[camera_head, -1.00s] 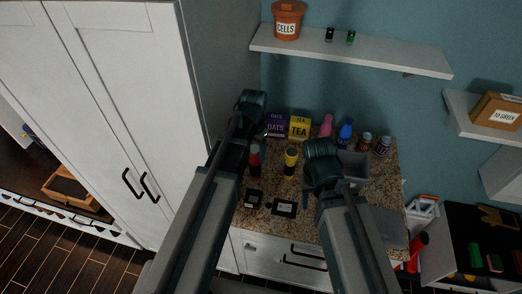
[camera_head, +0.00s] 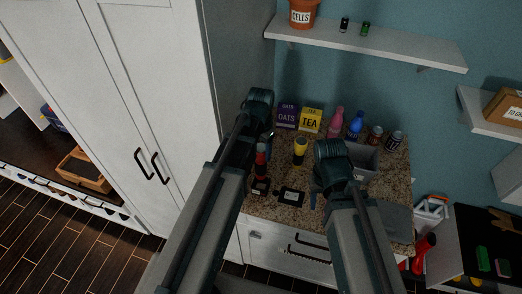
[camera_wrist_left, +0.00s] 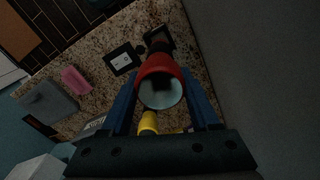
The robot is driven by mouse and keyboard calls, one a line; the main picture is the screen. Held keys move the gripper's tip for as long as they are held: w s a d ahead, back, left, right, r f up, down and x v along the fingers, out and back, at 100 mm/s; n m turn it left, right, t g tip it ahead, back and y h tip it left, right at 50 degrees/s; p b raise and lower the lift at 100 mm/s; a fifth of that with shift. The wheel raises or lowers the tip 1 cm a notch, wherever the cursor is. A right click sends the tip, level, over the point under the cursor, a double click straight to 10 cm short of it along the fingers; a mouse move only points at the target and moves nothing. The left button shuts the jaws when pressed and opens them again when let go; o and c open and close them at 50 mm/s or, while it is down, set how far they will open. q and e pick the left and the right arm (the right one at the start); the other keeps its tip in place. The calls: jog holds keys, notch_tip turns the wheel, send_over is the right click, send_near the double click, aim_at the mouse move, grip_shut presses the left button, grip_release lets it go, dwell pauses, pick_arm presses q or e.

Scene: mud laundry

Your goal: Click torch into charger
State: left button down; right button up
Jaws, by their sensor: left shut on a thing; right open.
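A red and black torch (camera_head: 261,160) stands roughly upright in my left gripper (camera_head: 267,140), which is shut on it. In the left wrist view the torch's red head (camera_wrist_left: 160,72) is between the blue fingers, and its dark lower end points at a small black charger (camera_wrist_left: 160,38). In the head view this charger (camera_head: 260,187) is right below the torch; I cannot tell whether they touch. A second flat black unit with a pale label (camera_head: 291,197) lies to its right. My right gripper (camera_head: 314,196) is open and empty above the counter.
A yellow torch (camera_head: 300,150) stands on the granite counter (camera_head: 335,222). Behind are an oats box (camera_head: 287,115), a tea box (camera_head: 311,121), bottles and jars. A grey bin (camera_head: 364,160) is beside my right gripper. A tall white cabinet (camera_head: 150,90) borders the left.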

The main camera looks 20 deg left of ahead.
aim_at(261, 166)
pick_arm(q)
jog(key=shift+f+b, duration=3.2)
jog(key=shift+f, duration=0.35)
jog(key=shift+f+b, duration=0.9)
jog(key=shift+f, duration=0.05)
jog(key=shift+c, duration=0.2)
grip_release()
jog(key=shift+r, duration=0.1)
notch_tip(261, 166, up, 14)
jog(key=p, duration=1.4)
jog(key=shift+f, duration=0.25)
